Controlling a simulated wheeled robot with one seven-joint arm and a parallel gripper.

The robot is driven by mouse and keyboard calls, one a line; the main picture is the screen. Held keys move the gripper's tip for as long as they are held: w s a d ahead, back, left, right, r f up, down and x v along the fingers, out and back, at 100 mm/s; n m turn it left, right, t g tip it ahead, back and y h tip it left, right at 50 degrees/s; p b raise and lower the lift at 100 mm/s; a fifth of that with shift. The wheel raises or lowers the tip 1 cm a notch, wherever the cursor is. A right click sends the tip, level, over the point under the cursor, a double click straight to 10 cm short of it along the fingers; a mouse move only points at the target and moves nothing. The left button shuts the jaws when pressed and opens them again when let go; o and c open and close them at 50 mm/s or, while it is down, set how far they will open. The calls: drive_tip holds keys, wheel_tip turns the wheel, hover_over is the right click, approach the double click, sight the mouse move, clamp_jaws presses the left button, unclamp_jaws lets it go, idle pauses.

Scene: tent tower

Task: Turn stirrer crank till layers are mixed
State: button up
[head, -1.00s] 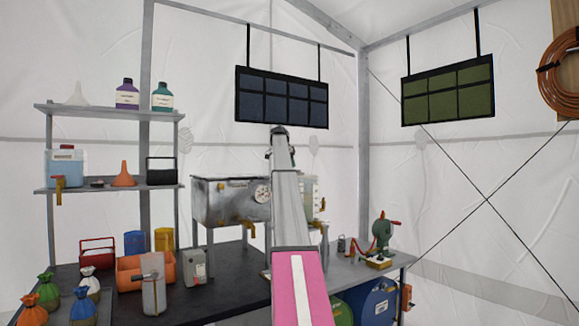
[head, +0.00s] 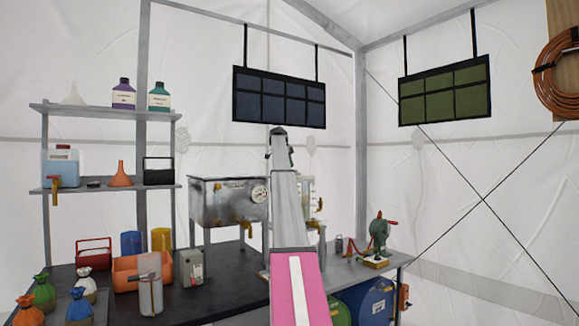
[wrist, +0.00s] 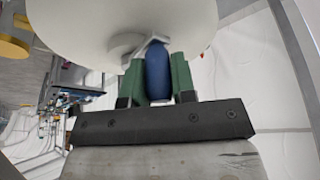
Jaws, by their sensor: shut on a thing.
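My gripper (wrist: 157,78), with green fingers, is shut on a blue upright handle (wrist: 157,72) in the wrist view. The handle looks like the crank's grip; a pale metal piece joins its top. A large white rounded body (wrist: 110,20) fills the top of the wrist view, close above the fingers. In the head view my arm rises up the middle and hides the gripper and crank. A clear vessel (head: 309,188) shows partly behind the arm's right side, with a brass tap. I cannot tell the state of any layers in it.
A metal tank (head: 225,203) with a dial stands left of my arm. The dark bench (head: 222,293) holds an orange crate (head: 127,275), bottles and tied sacks. A green hand-cranked device (head: 379,235) stands on the right. Shelves (head: 105,113) stand at the left.

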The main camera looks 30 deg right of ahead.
drive_tip(key=o, duration=0.9)
